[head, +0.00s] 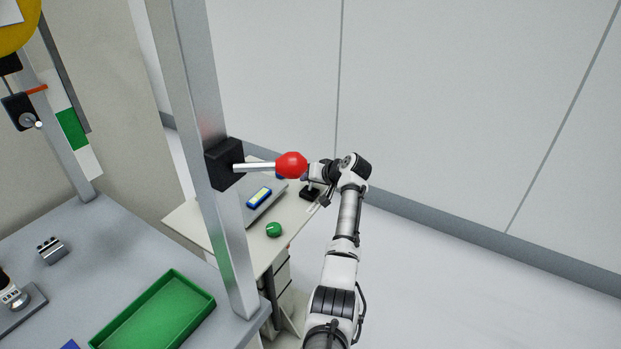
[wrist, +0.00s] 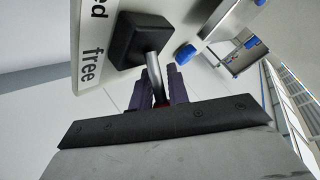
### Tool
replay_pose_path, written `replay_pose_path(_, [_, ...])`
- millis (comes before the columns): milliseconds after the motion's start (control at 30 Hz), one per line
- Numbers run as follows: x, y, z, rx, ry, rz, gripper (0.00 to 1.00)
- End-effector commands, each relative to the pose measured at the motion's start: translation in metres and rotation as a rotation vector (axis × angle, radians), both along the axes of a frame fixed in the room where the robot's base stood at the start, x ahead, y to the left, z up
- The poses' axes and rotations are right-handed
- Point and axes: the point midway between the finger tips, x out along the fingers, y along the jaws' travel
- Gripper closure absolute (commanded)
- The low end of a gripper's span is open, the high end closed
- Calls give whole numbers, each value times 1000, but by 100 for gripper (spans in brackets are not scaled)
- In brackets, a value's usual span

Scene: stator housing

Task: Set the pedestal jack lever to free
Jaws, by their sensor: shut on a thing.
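The pedestal jack lever is a short silver rod (wrist: 152,72) rising from a black block (wrist: 138,40) in the wrist view. A white label (wrist: 92,60) beside the block reads "free", with a cut-off word ending in "ed" beyond it. In the head view the black lever base (head: 310,192) sits at the right edge of the pale pedestal top (head: 292,222). My gripper (head: 308,178) is over it, and its dark fingers (wrist: 174,84) are shut on the lever's end. A bit of red shows between them; the rest of the grip is hidden.
A separate red-knobbed lever (head: 291,165) sticks out from a metal post (head: 205,120), in front of my gripper in the head view. The pedestal also carries a green knob (head: 274,230) and a blue-framed display (head: 259,197). A green tray (head: 155,312) lies on the grey bench.

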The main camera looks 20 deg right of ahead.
Motion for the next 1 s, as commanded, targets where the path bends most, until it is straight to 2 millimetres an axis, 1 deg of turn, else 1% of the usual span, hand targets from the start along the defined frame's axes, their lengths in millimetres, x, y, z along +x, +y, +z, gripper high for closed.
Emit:
replay_pose_path(33, [4,-1,11,-5,-20,-5,100])
replay_pose_path(367, [4,-1,11,-5,-18,-6,100])
replay_pose_path(400, [4,-1,11,-5,-18,-6,79])
replay_pose_path(533, [3,-1,10,-5,-16,-4,62])
replay_pose_path(833, [1,-2,5,-2,-8,-4,62])
replay_pose_path(1000, [-8,-6,12,-3,-9,-4,62])
